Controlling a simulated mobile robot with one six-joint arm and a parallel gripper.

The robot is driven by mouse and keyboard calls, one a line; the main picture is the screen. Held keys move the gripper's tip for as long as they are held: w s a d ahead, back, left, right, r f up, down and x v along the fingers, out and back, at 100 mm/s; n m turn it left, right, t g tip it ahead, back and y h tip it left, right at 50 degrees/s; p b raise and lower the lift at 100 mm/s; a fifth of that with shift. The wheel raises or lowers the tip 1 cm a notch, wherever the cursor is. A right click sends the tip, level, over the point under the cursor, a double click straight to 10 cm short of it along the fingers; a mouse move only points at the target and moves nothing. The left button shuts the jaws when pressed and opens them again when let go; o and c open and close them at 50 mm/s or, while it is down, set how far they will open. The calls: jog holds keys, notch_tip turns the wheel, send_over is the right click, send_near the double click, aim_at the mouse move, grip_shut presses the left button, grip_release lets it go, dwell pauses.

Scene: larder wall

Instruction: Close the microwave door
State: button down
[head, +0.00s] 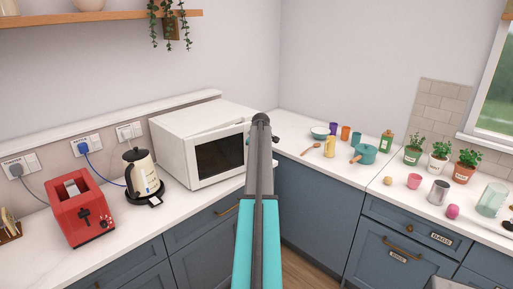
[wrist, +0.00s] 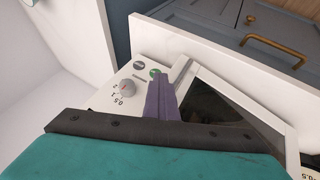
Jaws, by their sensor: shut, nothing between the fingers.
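The white microwave (head: 190,125) stands on the counter left of centre in the head view. Its door (head: 220,157), with a dark window, lies at or close to the front; I cannot tell whether a gap is left. My gripper (head: 261,120) is at the right end of the microwave, and my arm hides part of that end. In the wrist view my purple fingers (wrist: 162,90) are together and empty, over the front between the control panel (wrist: 115,92) and the dark door window (wrist: 225,105). I cannot tell whether they touch the door.
A kettle (head: 142,172) and red toaster (head: 80,207) stand left of the microwave. A teal pot (head: 364,153), cups, potted plants and other small items stand on the right counter. Blue cabinets (head: 318,205) run below. A wooden shelf (head: 100,19) hangs above.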

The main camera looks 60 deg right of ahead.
jog(key=s+d+r+b, duration=0.1)
jog(key=s+r+b, duration=0.2)
jog(key=s+r, duration=0.2)
notch_tip(320, 180, up, 3)
jog(key=shift+s, duration=0.25)
